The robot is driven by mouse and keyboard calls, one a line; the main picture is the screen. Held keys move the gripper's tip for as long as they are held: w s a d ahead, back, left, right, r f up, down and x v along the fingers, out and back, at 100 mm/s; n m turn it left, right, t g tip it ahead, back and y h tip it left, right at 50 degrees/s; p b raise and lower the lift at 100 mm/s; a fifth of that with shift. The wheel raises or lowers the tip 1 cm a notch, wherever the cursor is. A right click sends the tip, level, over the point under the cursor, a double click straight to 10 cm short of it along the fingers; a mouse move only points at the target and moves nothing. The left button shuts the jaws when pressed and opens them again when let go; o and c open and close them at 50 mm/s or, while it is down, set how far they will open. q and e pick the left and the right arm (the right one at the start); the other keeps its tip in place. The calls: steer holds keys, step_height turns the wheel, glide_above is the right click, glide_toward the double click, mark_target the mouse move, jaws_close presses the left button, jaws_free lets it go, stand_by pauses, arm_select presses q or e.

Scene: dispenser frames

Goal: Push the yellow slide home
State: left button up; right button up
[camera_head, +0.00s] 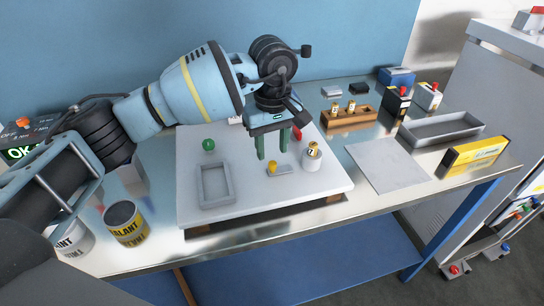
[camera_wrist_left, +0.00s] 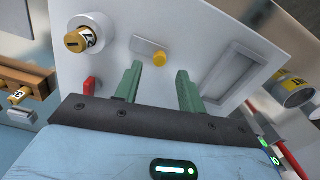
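The yellow slide shows as a round yellow knob (camera_head: 272,167) at the left end of a small grey plate (camera_head: 284,170) on the white panel (camera_head: 250,205). The knob (camera_wrist_left: 159,59) and its plate (camera_wrist_left: 143,45) also show in the left wrist view. My left gripper (camera_head: 272,154) points down at the panel just behind the knob in the head view. Its two green fingers are apart with nothing between them. In the left wrist view the knob appears just beyond the fingertips (camera_wrist_left: 160,73); I cannot tell whether a finger touches it. My right gripper is not in view.
A white cylinder with a yellow top (camera_head: 312,162) stands close right of the slide. A green knob (camera_head: 208,145), a red piece (camera_head: 296,132) and a grey shallow tray (camera_head: 203,196) are also on the panel. A can (camera_head: 126,224) stands front left; a wooden rack (camera_head: 346,120) stands behind right.

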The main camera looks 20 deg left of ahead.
mark_target(272, 163)
arm_select(q)
steer(key=shift+f, duration=2)
steer(key=shift+c, duration=0.3)
jaws_close()
